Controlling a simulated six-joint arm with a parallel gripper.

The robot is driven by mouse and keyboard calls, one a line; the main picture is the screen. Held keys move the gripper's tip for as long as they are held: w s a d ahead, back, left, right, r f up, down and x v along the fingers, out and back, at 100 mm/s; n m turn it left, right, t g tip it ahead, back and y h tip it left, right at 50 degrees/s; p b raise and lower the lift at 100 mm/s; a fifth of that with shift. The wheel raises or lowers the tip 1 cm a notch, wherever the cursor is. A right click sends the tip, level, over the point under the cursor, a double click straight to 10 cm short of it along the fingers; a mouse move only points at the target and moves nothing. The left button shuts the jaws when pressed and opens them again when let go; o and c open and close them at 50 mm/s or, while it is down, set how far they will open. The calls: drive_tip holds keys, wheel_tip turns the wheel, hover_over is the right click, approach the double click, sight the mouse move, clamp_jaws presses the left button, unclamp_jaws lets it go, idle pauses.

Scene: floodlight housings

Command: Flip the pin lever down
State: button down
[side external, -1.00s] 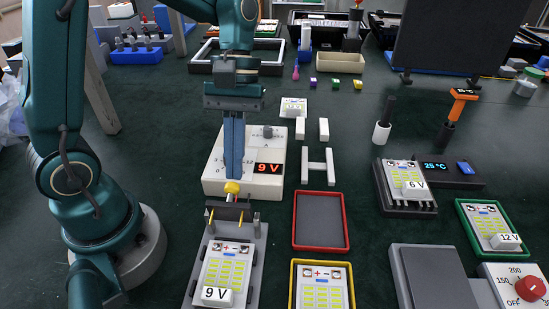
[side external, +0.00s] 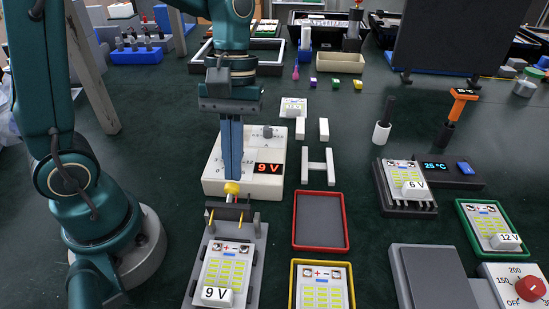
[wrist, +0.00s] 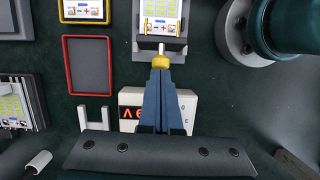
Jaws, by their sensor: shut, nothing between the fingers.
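The pin lever ends in a yellow ball knob (side external: 232,188) on a short metal stem. It stands at the back of a grey fixture (side external: 250,264) that holds a 9 V panel (side external: 224,268). The metal stem (wrist: 161,49) runs from the knob toward the fixture.
A white supply box (side external: 268,184) with a red 9 V display stands just behind my fingers. An empty red tray (side external: 345,222) and a yellow-framed panel (side external: 321,288) lie right of the fixture. A heater block with a 6 V panel (side external: 405,180) is farther right.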

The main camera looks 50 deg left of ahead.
sight(229, 198)
drive_tip(key=shift+s+d, duration=0.1)
drive_tip(key=shift+s+d+r+t+y, duration=0.25)
drive_tip(key=shift+s+d+t+y, duration=0.2)
drive_tip(key=shift+t+y, duration=0.1)
drive_tip(key=shift+s+d+r+t+y, duration=0.2)
drive_tip(key=shift+s+d+t+y, duration=0.2)
drive_tip(key=shift+t+y, duration=0.15)
drive_tip(key=shift+s+d+t+y, duration=0.75)
drive_tip(key=shift+d+t+y, duration=0.05)
drive_tip(key=shift+t+y, duration=0.2)
drive_tip(key=shift+s+d, duration=0.15)
drive_tip(key=shift+s, duration=0.05)
drive_tip(key=shift+s+d+f, duration=0.25)
drive_tip(key=shift+s+d, duration=0.3)
drive_tip(key=shift+s+d+f, duration=0.25)
drive_tip(key=shift+s+d, duration=0.3)
drive_tip(key=shift+r, duration=0.15)
drive_tip(key=shift+r, duration=0.7)
